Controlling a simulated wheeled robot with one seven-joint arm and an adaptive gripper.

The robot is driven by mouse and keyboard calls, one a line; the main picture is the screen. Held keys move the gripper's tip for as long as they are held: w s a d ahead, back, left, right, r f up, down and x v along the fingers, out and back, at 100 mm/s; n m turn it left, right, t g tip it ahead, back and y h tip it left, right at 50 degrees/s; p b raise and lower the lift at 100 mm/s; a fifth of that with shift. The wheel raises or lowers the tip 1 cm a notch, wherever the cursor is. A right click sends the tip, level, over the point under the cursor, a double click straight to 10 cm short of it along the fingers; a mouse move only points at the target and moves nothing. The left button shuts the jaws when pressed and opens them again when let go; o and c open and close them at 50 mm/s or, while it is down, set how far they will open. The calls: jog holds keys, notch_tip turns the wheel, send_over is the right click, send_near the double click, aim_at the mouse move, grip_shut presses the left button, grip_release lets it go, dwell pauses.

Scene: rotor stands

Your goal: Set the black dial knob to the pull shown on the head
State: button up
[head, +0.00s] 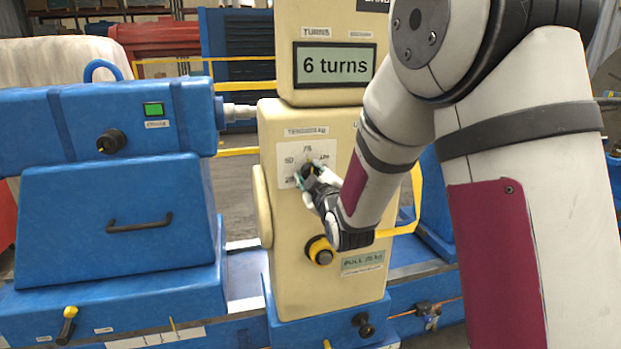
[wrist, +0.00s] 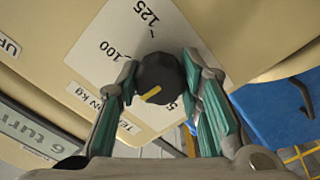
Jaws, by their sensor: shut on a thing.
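The black dial knob (wrist: 158,75) sits on a white scale plate (head: 288,181) on the cream head (head: 285,240). My gripper (wrist: 160,85) is shut on the knob, one teal-padded finger on each side; it also shows in the head view (head: 311,176). The knob's yellow line points to the lower left in the wrist view, roughly toward the tension label and the 75 side. My finger partly hides the scale there, so the exact mark is unclear. The 100 and 125 marks are readable. A green pull label (head: 363,262) seems to read 25 kg, but is blurred.
A display (head: 335,66) above the dial reads 6 turns. A blue machine (head: 110,220) with a black knob and handle stands at the left.

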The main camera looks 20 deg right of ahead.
jog(key=shift+n, duration=0.5)
jog(key=o, duration=1.2)
jog(key=shift+c, duration=0.2)
jog(key=s, duration=0.7)
jog(key=shift+s, duration=0.3)
jog(key=shift+r, duration=0.1)
